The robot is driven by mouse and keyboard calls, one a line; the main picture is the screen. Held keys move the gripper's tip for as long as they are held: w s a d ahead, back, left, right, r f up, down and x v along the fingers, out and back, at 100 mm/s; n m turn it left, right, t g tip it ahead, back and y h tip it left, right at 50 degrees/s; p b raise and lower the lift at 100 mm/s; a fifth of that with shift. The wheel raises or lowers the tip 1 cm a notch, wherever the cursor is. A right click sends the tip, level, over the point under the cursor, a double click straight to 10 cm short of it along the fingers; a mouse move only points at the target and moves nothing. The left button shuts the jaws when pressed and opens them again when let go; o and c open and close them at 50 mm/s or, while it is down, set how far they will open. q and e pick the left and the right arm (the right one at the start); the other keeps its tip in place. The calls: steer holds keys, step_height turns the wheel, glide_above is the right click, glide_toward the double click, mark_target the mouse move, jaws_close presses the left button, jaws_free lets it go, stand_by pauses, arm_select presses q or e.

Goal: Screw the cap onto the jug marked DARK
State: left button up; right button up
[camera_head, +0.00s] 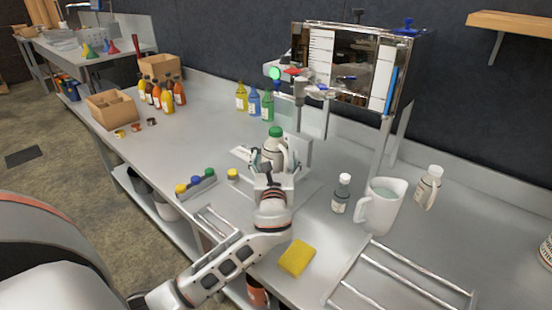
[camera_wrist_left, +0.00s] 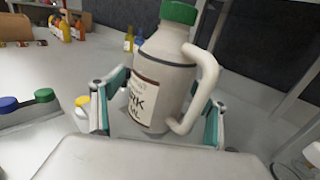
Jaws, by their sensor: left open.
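The pale jug with a brown-edged label (camera_wrist_left: 150,70) stands upright; the label's visible letters read "RK". It also shows in the head view (camera_head: 272,152) at mid-counter, partly behind my gripper. A green cap sits on top of its neck, in the wrist view (camera_wrist_left: 179,12) and in the head view (camera_head: 275,132); how tightly it is seated I cannot tell. My left gripper (camera_wrist_left: 162,112) is open, with one finger on each side of the jug's lower body; contact is unclear. The jug's handle is on the right in the wrist view. My right gripper is not in view.
A rack (camera_head: 196,185) with yellow, blue and green caps lies left of my gripper, near a yellow-topped item (camera_head: 233,174). A small bottle (camera_head: 341,194), a white pitcher (camera_head: 377,207) and another jug (camera_head: 428,188) stand right. A yellow sponge (camera_head: 297,258) lies near the front edge.

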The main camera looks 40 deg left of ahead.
mark_target(275, 130)
arm_select(q)
steer(key=shift+c, duration=0.5)
steer(key=c, duration=1.3)
steer(key=shift+r, duration=0.1)
steer(key=c, duration=0.6)
step_height(275, 130, up, 4)
steer(key=shift+r+p, duration=0.25)
steer(key=shift+p, duration=0.6)
step_height(275, 130, up, 5)
steer(key=shift+p, duration=0.95)
steer(key=shift+r, duration=0.3)
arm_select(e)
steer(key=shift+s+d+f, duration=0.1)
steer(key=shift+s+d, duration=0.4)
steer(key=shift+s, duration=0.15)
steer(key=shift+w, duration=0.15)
arm_select(q)
steer(key=shift+f, duration=0.1)
